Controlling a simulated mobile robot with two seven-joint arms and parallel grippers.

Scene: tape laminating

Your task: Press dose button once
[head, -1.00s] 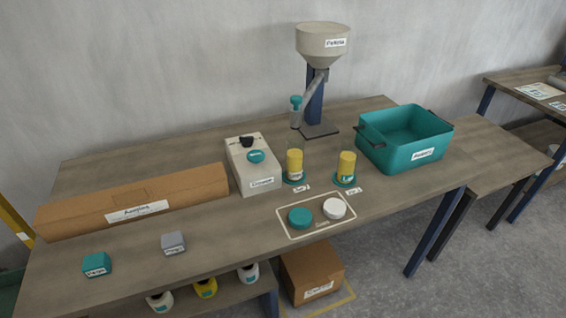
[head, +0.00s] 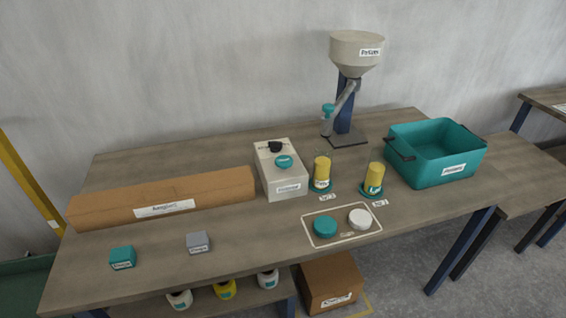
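A pale dosing box (head: 283,179) stands mid-table with a label on its front. On its top is a round teal button (head: 284,161), with a black knob (head: 275,147) behind it. Neither of my grippers is in the head view, and nothing touches the button.
A long brown carton (head: 160,195) lies at left. A teal crate (head: 437,155) stands at right. A teal lid (head: 325,226) and a white lid (head: 360,219) lie in a marked outline. Small teal (head: 122,258) and grey (head: 198,242) blocks sit near the front edge.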

